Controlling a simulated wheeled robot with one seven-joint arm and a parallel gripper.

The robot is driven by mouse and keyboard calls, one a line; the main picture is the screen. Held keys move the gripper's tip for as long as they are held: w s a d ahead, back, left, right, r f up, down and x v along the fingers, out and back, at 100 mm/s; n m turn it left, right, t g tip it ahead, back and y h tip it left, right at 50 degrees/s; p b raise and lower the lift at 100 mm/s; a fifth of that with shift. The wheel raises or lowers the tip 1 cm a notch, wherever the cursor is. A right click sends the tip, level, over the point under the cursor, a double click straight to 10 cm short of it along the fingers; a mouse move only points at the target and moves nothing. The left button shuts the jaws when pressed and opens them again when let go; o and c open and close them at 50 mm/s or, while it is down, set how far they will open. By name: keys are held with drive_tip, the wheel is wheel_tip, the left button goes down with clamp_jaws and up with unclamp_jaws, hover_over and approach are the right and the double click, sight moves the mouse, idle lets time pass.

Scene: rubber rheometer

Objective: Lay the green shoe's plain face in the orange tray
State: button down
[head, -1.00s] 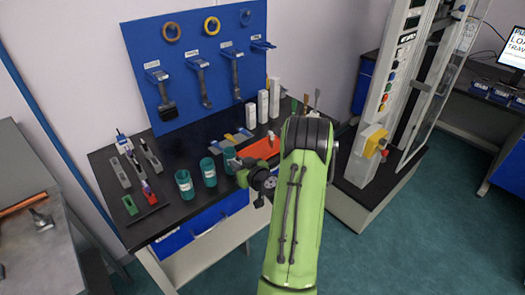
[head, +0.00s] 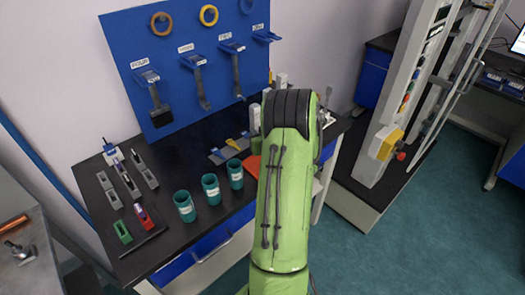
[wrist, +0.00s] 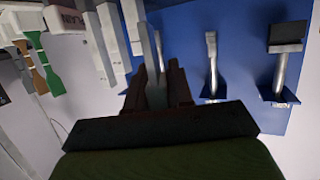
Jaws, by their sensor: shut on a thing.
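A green block (head: 123,232), which I take for the green shoe, stands at the bench's front left, beside a red block (head: 145,220) on a dark plate. I cannot see any marking on its faces. The orange tray (head: 252,167) shows as a small orange patch at the left edge of my arm; the rest is hidden.
Several green cups (head: 210,189) stand along the bench front. A blue board (head: 190,60) with hanging tools rises behind. Grey blocks (head: 126,180) stand at the back left. Tall white blocks (wrist: 112,35) and upright green and brown pieces (wrist: 40,62) show in the wrist view.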

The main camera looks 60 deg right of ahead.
wheel_tip(320, 180, down, 8)
drive_tip(key=shift+s+r+b, duration=0.1)
drive_tip(key=shift+r+b, duration=0.15)
drive_tip(key=shift+b, duration=0.4)
drive_tip(key=shift+f, duration=0.15)
drive_tip(key=c, duration=1)
unclamp_jaws()
drive_tip(key=shift+r, duration=0.2)
drive_tip(key=b+v, duration=0.5)
drive_tip(key=v, duration=0.4)
drive_tip(key=shift+s+a+f, duration=0.15)
drive_tip(key=shift+s, duration=0.1)
drive_tip(key=shift+s+a+r+b, duration=0.15)
drive_tip(key=shift+s+r+b, duration=0.1)
drive_tip(key=shift+b, duration=0.75)
drive_tip(key=b+v, duration=0.2)
drive_tip(key=shift+w+a+b, duration=0.1)
drive_tip(key=shift+b, duration=0.25)
